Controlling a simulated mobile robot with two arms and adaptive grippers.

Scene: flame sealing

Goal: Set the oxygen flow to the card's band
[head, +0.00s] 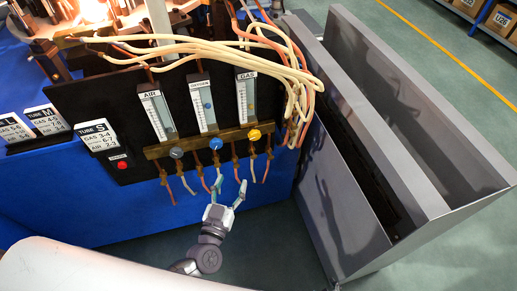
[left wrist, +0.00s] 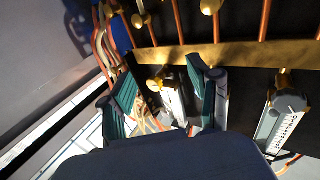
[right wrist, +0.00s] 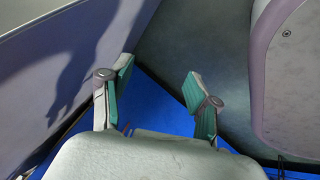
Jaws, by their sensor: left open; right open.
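The oxygen flowmeter (head: 203,103) stands between the air meter (head: 157,114) and the gas meter (head: 246,97) on a black panel. Its blue knob (head: 215,143) sits on the brass bar (head: 165,150) below. A blue mark shows in its tube; the exact reading is too small to tell. My right gripper (right wrist: 158,78) is open and empty.
A grey knob (head: 175,152) and a yellow knob (head: 254,134) flank the blue one. Hoses hang below the bar and loop over the panel top. Cards M (head: 45,119) and L (head: 12,128) stand farther left. A grey cabinet (head: 345,200) stands close on the right.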

